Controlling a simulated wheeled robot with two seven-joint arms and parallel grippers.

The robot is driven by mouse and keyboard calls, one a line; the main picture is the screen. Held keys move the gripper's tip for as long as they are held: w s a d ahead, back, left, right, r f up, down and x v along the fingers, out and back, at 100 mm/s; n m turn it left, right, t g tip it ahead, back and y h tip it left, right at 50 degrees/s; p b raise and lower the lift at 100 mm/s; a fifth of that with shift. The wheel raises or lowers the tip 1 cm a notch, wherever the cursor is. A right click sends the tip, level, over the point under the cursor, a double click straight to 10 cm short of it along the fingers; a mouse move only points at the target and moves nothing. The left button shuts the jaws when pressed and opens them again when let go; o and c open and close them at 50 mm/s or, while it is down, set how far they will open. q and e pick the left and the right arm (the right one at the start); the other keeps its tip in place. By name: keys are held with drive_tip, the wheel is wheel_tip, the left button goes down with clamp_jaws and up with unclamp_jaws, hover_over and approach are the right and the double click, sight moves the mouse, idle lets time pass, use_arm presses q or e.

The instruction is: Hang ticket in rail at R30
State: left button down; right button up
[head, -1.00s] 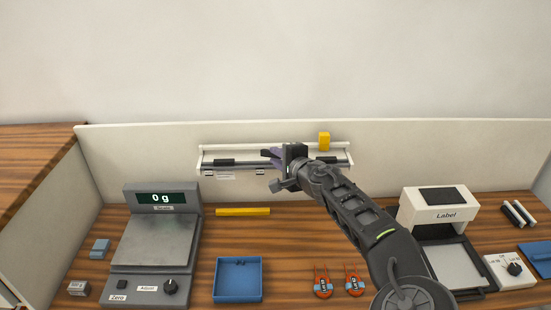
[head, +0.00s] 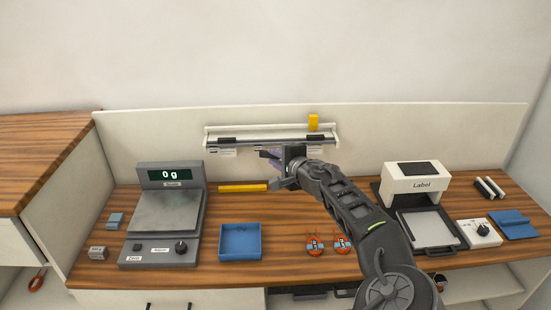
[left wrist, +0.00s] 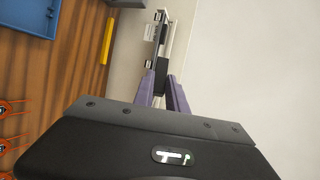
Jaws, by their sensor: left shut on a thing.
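The pale rail (head: 255,133) runs along the back panel, with dark clips and small white tickets (head: 227,153) hanging near its left end. It also shows in the left wrist view (left wrist: 171,32). My left gripper (head: 268,156) is just below and in front of the rail, right of its middle. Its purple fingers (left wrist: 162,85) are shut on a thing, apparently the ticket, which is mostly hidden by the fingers. A dark clip shows right beyond the fingertips in the left wrist view; I cannot tell if they touch. The R30 mark is not readable. My right gripper is out of view.
A scale (head: 166,222) reading 0 g, a blue tray (head: 240,241), orange-red items (head: 315,246) and a label printer (head: 415,183) stand on the wooden counter.

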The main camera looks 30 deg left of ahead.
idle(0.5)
use_arm(q)
drive_tip(key=s+d+f+m+t+h, duration=0.1)
drive_tip(key=d+f+m+t+h, duration=0.2)
drive_tip(key=d, duration=0.8)
drive_tip(key=s+d+f+m+t+h, duration=0.1)
drive_tip(key=d+f+m+t+h, duration=0.3)
drive_tip(key=d+m+h, duration=0.5)
drive_tip(key=d+f, duration=0.2)
drive_tip(key=d, duration=0.1)
drive_tip(key=shift+s+d+f+h, duration=0.2)
drive_tip(key=shift+s+f+h, duration=0.1)
drive_tip(key=shift+f, duration=0.1)
